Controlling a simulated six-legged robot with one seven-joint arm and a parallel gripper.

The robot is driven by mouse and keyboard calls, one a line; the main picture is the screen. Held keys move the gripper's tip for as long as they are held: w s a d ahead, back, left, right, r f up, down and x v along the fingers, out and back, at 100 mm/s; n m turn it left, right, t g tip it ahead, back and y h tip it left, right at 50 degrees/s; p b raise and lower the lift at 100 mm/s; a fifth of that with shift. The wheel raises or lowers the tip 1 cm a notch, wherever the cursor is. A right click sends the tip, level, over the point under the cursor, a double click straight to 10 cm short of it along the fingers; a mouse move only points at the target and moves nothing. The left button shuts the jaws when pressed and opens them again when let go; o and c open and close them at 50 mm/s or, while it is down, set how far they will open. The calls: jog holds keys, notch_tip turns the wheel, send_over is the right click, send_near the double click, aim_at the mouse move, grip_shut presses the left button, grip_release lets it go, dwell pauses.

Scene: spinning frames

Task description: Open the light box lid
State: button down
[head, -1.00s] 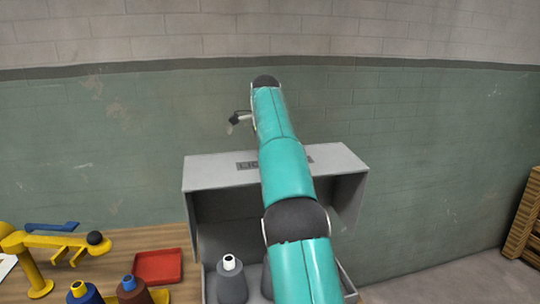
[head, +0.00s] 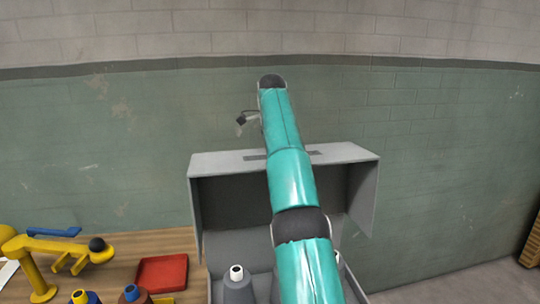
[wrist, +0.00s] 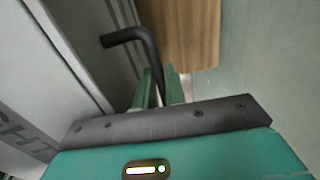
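The grey light box (head: 198,235) stands on the table in the head view, its front open below a raised lid (head: 220,160). The lid tilts up, its top nearly edge-on. My arm crosses in front of it and hides its middle and my gripper. In the wrist view, the lid (wrist: 45,80) fills the left side, with part of its lettering showing. A black bent handle (wrist: 130,36) runs down between the two green fingers of my gripper (wrist: 160,90). The fingers sit close on both sides of the handle and appear shut on it.
Grey cones (head: 238,285) stand inside the box. To its left are a red tray (head: 162,272), a yellow stand (head: 35,270) with a blue bar, and blue and brown cones (head: 132,295) on the wooden table (head: 150,240). A wall (head: 100,130) rises behind.

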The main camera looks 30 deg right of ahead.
jog(key=shift+w, duration=0.55)
jog(key=shift+f, duration=0.1)
jog(key=c, duration=1.7)
grip_release()
jog(key=shift+o, duration=1.1)
jog(key=shift+w+d+f, duration=0.1)
jog(key=shift+w+f, duration=0.15)
jog(key=shift+w, duration=0.15)
jog(key=shift+s+r, duration=0.2)
jog(key=shift+s, duration=0.15)
jog(key=shift+s+r, duration=0.1)
